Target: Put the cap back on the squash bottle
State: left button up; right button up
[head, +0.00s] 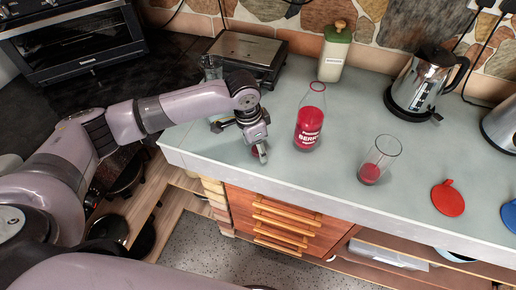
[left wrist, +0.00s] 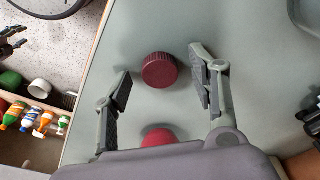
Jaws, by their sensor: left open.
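The squash bottle (head: 310,118) stands upright on the counter, clear with red squash and a "BERRY" label; its neck shows no cap. A dark red ribbed cap (left wrist: 160,70) lies on the counter. In the head view the cap (head: 255,153) is mostly hidden by my left gripper (head: 260,147). That gripper is open and low over the counter, left of the bottle. In the left wrist view the cap lies between the spread fingertips (left wrist: 162,84), with gaps on both sides.
A glass (head: 380,160) with some red drink stands right of the bottle. The counter's front edge (head: 300,190) is close to the gripper.

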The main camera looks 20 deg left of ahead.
pick_arm(q)
jog(key=shift+c, duration=0.4)
jog(key=c, duration=0.7)
notch_tip(320, 180, up, 20)
jog(key=shift+r+b, duration=0.1)
jog(key=shift+b, duration=1.1)
pick_arm(e)
notch_tip(320, 180, down, 2)
jog(key=shift+a+f, duration=0.1)
jog(key=shift+f, duration=0.1)
